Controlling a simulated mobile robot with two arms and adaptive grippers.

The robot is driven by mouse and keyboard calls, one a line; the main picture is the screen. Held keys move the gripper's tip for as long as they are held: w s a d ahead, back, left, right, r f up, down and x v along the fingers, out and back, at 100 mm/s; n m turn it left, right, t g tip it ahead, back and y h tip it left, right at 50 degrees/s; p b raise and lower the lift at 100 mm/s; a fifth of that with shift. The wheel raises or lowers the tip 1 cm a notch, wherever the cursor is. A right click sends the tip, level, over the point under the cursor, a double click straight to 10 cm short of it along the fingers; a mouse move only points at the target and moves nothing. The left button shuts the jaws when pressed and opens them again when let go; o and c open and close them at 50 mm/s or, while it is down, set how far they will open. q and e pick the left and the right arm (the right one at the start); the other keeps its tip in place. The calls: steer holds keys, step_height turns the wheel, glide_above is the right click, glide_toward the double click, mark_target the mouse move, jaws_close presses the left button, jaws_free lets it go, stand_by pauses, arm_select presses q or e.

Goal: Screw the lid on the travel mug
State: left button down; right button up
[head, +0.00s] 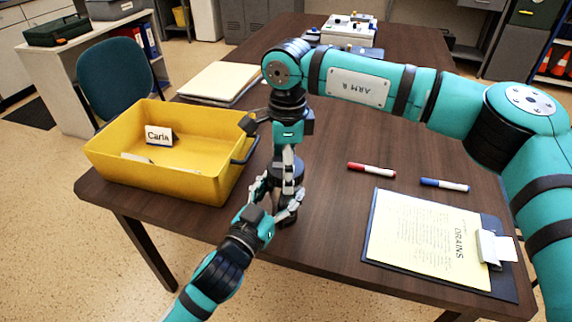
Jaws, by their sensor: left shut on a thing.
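The dark travel mug (299,172) stands on the brown table near its front edge, mostly hidden behind my grippers. My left gripper (280,194) comes in from the lower left and is shut around the mug's body. My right gripper (288,172) points straight down over the mug's top, its fingers in line with the mug. The lid cannot be made out apart from the fingers and the dark mug, and whether the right fingers grip it is unclear.
A yellow bin (190,185) with a "Carla" card (159,136) stands close on the left. A red marker (371,168), a blue marker (444,185) and a clipboard (425,240) lie on the right. Papers (222,80) and a white device (348,30) are farther back.

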steer(key=shift+o, duration=0.5)
step_height(320, 180, up, 12)
stand_by(0.3)
steer(key=shift+d, duration=0.1)
arm_select(q)
steer(key=shift+c, duration=1.1)
jaws_free()
steer(key=v, duration=1.2)
